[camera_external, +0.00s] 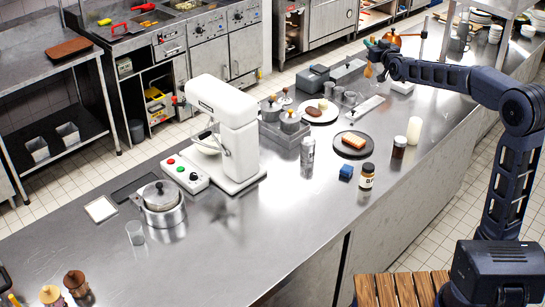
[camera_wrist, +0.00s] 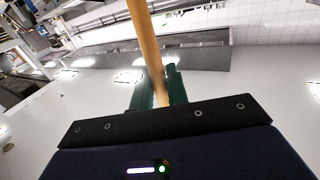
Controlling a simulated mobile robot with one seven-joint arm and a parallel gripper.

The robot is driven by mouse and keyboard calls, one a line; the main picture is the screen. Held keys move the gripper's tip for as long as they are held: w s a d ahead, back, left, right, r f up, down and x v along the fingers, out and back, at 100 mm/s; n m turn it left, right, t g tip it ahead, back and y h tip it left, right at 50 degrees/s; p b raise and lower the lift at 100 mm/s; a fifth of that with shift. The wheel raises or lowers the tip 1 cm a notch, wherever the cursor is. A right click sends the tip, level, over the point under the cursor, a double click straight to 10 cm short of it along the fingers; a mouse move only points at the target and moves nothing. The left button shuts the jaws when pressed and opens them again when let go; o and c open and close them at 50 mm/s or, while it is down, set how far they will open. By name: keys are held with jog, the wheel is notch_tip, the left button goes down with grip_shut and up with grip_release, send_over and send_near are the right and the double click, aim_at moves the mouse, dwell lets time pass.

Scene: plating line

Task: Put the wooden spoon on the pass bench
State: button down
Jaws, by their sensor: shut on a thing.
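My gripper (camera_external: 374,48) is at the far end of the long steel bench (camera_external: 300,240), above its top. In the wrist view, the two green fingers of my gripper (camera_wrist: 158,88) are shut on the wooden spoon (camera_wrist: 146,40), a round tan handle that runs up out of the picture. In the external view a small tan part of the wooden spoon (camera_external: 368,71) shows just below the fingers. The rest of the spoon is hidden or too small to make out. I cannot tell whether its lower end touches anything.
Near my gripper are a copper kettle (camera_external: 392,37) and a grey box (camera_external: 312,78). A plate with food (camera_external: 334,113), a dark plate with toast (camera_external: 342,150), a white bottle (camera_external: 414,131) and jars stand nearer. A white mixer (camera_external: 232,135) stands mid-bench. The near bench front has clear room.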

jog(key=s+d+f+m+h, duration=0.1)
jog(key=s+d, duration=0.1)
jog(key=d, duration=0.4)
jog(key=s+d+f+m+h, duration=0.1)
jog(key=s+d+f+h, duration=0.1)
jog(key=d, duration=0.4)
notch_tip(320, 180, down, 38)
jog(key=shift+w+a+r+t, duration=0.15)
jog(key=shift+r+t, duration=0.05)
jog(key=shift+t, duration=0.1)
jog(key=c, duration=1.8)
grip_release()
jog(key=shift+f, duration=0.2)
jog(key=o, duration=0.4)
jog(key=shift+o, duration=0.2)
jog(key=shift+r, duration=0.1)
